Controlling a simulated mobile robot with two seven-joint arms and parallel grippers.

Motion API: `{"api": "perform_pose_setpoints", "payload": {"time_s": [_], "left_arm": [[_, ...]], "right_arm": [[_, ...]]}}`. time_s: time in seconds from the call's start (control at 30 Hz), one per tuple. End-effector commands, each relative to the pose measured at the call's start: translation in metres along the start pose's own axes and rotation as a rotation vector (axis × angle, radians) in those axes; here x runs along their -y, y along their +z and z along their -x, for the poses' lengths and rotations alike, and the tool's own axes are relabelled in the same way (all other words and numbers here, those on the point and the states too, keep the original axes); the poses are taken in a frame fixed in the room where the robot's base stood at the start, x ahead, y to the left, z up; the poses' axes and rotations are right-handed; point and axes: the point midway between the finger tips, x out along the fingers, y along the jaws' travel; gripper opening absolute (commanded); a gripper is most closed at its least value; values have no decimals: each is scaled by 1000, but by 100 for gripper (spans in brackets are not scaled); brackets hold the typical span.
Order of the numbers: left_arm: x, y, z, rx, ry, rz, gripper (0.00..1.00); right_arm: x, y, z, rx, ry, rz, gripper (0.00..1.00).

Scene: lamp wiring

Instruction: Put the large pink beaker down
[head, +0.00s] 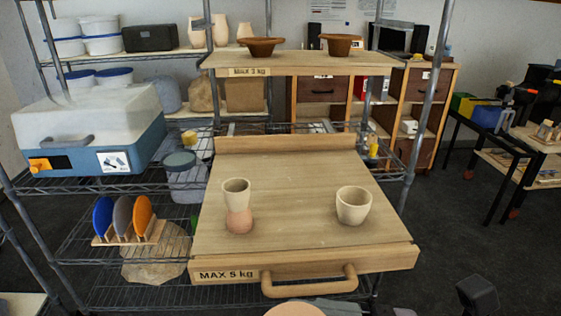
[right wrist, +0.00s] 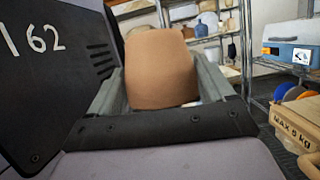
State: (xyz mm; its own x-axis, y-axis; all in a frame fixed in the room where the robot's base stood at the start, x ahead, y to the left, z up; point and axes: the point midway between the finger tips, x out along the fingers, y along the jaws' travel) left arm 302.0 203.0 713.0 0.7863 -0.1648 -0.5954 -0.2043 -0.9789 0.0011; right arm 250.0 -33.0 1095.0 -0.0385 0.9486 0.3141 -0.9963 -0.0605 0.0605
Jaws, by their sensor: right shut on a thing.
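The large pink beaker (right wrist: 160,68) fills the middle of the right wrist view, tan-pink and smooth. My right gripper (right wrist: 162,88) is shut on it, with a finger on either side. In the head view only a rounded tan-pink part of what looks like this beaker (head: 297,310) shows at the bottom edge, in front of the wooden board's handle. The gripper around it is mostly cut off there. My left gripper is in neither view.
The pull-out wooden board (head: 290,180) marked MAX 5 kg holds a cream cup (head: 236,190) on or in a small pink vessel (head: 239,222), and a cream bowl (head: 353,206) to the right. Its middle and back are clear. Two brown bowls stand on the shelf (head: 300,68) above.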

Motion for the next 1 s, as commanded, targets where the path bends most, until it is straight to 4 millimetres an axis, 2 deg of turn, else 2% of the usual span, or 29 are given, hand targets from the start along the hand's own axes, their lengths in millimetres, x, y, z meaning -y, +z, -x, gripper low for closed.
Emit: {"api": "perform_pose_setpoints", "payload": {"time_s": [0.17,0.27,0.47,0.7,1.0], "left_arm": [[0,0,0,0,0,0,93],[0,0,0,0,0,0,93],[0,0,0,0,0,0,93],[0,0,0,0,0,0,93],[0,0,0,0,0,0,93]], "right_arm": [[3,0,-1,0,-11,6,35],[14,-1,-4,1,-51,20,35],[59,-8,-9,10,-228,78,35],[114,-27,-6,24,-481,161,35],[158,-54,9,45,-764,253,35]]}}
